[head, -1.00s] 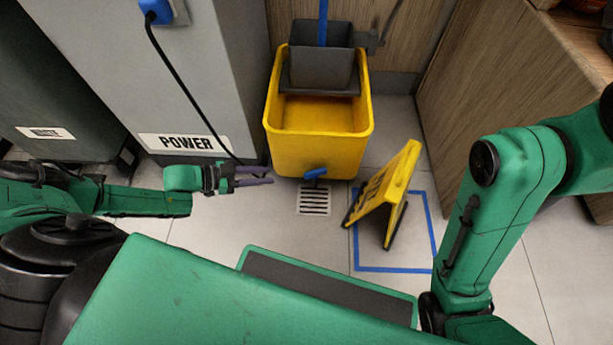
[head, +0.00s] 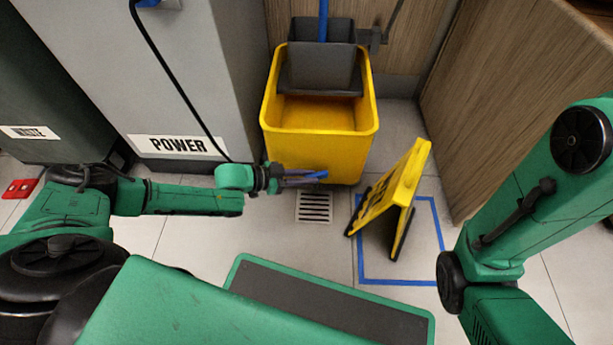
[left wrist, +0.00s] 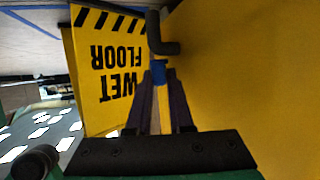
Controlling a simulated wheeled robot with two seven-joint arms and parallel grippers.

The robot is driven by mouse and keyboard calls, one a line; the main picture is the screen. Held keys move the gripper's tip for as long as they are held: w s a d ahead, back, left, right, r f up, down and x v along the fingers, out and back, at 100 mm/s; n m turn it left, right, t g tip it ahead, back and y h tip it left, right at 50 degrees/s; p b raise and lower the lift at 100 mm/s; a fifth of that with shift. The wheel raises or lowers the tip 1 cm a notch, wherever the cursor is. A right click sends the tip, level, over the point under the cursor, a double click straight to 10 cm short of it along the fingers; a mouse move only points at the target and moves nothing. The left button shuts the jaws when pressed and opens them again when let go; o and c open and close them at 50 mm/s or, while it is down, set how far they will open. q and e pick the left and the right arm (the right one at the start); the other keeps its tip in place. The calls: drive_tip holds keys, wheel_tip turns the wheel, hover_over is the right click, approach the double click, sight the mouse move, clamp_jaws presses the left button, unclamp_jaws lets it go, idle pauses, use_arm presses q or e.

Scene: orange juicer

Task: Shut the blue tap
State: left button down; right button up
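The blue tap (head: 317,175) sits low on the front of the yellow mop bucket (head: 318,150), above a floor drain. My left gripper (head: 318,178) is at the tap, its fingers pointing right along the bucket front. In the left wrist view the tap's blue handle (left wrist: 159,72) lies between the two dark fingertips, below a dark bent pipe (left wrist: 160,38). The fingers of this gripper (left wrist: 159,85) stand apart, one on each side of the handle. Whether they touch it I cannot tell. My right gripper is out of view; only its arm shows.
A yellow wet floor sign (head: 395,190) stands right of the drain (head: 314,207), in a blue taped square (head: 441,225). A grey power cabinet (head: 185,90) with a black cable is at left. Wooden cupboard panels (head: 480,110) are at right.

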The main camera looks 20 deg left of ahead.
use_arm(q)
drive_tip(key=shift+w+a+m+g+h+b, duration=0.1)
drive_tip(key=shift+w+m+g+h+b, duration=0.2)
drive_tip(key=shift+m+b, duration=0.1)
drive_tip(key=shift+s+m+g, duration=0.1)
drive_tip(key=shift+m+g, duration=0.2)
drive_tip(key=c, duration=1.1)
unclamp_jaws()
